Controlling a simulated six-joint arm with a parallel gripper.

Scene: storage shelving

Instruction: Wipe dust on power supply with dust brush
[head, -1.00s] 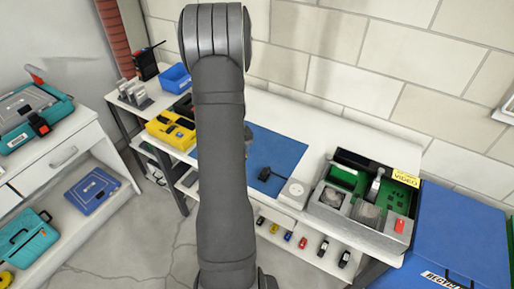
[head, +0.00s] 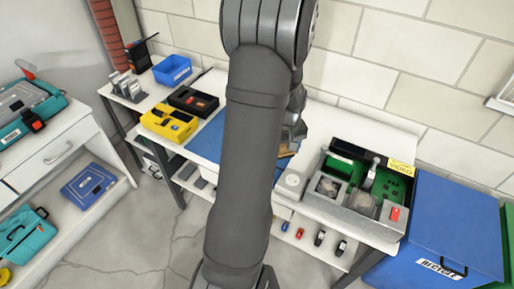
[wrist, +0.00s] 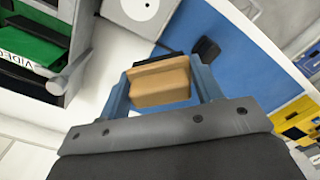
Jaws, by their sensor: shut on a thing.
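My gripper (wrist: 160,88) is shut on a tan wooden block with a dark strip along its far edge, which looks like the dust brush (wrist: 160,82). In the head view, the brush (head: 288,151) shows as a small tan patch by my gripper, mostly behind my arm. An open grey case (head: 345,213) with green boards and a "VIDEO" label stands to the right; grey, dusty-looking patches show inside it. I cannot tell which part is the power supply.
A white box with a round face (head: 291,182) stands left of the case. Yellow (head: 169,122) and blue (head: 172,70) bins are at the bench's far left. A blue recycle bin (head: 450,225) stands right of the case. The blue mat (wrist: 240,55) looks mostly clear.

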